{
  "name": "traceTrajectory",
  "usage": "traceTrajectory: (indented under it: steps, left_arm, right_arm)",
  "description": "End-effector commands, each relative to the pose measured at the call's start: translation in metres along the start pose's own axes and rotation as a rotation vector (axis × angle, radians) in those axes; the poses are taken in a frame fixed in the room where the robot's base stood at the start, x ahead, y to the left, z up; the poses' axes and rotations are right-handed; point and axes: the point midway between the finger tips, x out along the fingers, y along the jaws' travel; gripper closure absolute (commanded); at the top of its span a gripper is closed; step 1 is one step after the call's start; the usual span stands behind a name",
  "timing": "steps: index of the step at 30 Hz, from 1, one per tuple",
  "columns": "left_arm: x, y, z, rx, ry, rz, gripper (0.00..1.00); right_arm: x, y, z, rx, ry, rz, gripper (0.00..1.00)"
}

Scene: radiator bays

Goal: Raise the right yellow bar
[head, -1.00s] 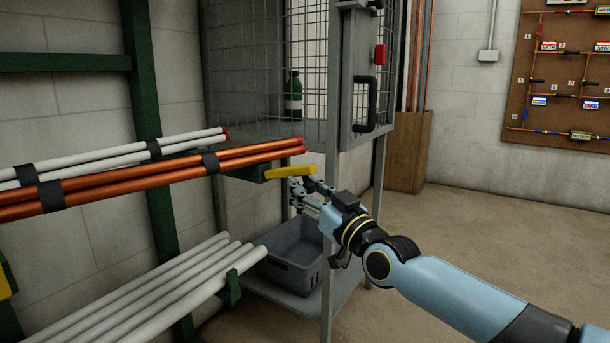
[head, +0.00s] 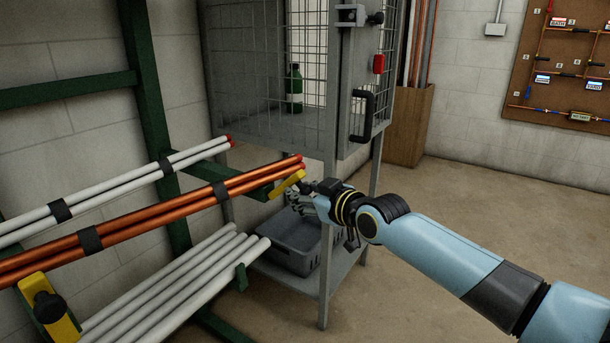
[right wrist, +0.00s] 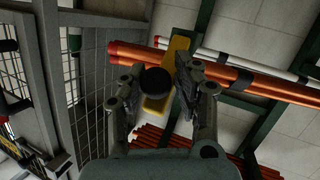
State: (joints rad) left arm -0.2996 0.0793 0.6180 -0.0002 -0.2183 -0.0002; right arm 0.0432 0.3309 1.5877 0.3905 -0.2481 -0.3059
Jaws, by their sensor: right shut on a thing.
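The right yellow bar (head: 286,185) is at the right-hand end of the rack, by the ends of the orange pipes (head: 230,185). It slants, its left end lower in the head view. My right gripper (head: 308,192) is at the bar's right end. In the right wrist view the bar (right wrist: 179,52) carries a round black knob (right wrist: 155,81). The fingers of my right gripper (right wrist: 155,88) are on both sides of the knob, shut on it. Part of the bar is hidden behind the knob and fingers. My left gripper is not in view.
A second yellow bar (head: 63,322) with a black knob is at the lower left. White pipes (head: 110,190) lie behind the orange ones, and more pale pipes (head: 185,285) lie below. A mesh cage (head: 270,70) stands close behind my gripper, with a grey bin (head: 290,245) beneath.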

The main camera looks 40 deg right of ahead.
Motion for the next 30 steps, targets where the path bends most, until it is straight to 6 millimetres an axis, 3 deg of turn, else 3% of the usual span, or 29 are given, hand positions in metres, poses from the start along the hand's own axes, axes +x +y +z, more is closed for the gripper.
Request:
traceTrajectory:
  steps: [1, 9, 15, 21, 30]
  left_arm:
    - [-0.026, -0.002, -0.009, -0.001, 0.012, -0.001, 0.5]
    - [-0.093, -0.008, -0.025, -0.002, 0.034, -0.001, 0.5]
    - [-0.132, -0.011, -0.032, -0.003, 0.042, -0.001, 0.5]
    - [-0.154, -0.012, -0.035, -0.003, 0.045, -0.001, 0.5]
    - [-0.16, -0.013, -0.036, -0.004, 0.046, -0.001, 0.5]
  right_arm:
    - [-0.001, 0.009, -0.027, -0.019, -0.019, 0.003, 1.0]
    - [0.006, 0.011, -0.048, -0.113, -0.261, -0.032, 1.0]
    - [0.014, 0.01, -0.058, -0.179, -0.43, -0.057, 1.0]
    - [0.023, 0.008, -0.064, -0.231, -0.572, -0.079, 1.0]
    - [0.032, 0.006, -0.069, -0.254, -0.621, -0.085, 1.0]
